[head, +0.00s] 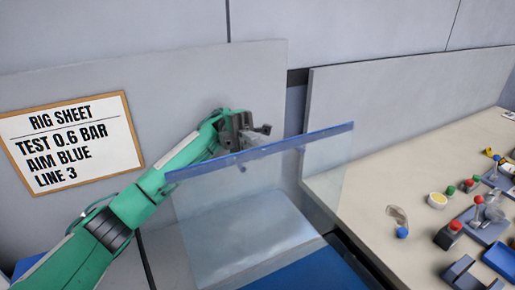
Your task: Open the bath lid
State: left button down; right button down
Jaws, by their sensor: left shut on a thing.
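The bath lid is a clear panel with a blue bar (310,138) along its top edge. It stands raised and steeply tilted in the middle of the head view. My left gripper (252,138) is at the far side of the blue bar, near its middle, and is shut on the lid. The exact grip point is partly hidden behind the bar. Below and through the clear panel I see a pale block-like surface and a blue surface (310,274), which may be part of the bath. My right gripper is not in view.
A rig sheet (72,142) hangs on the grey wall at left, reading test 0.6 bar, aim blue, line 3. A grey panel stands behind the bench.

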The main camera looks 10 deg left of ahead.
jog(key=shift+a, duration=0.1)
pick_arm(q)
jog(key=c, duration=1.5)
grip_release()
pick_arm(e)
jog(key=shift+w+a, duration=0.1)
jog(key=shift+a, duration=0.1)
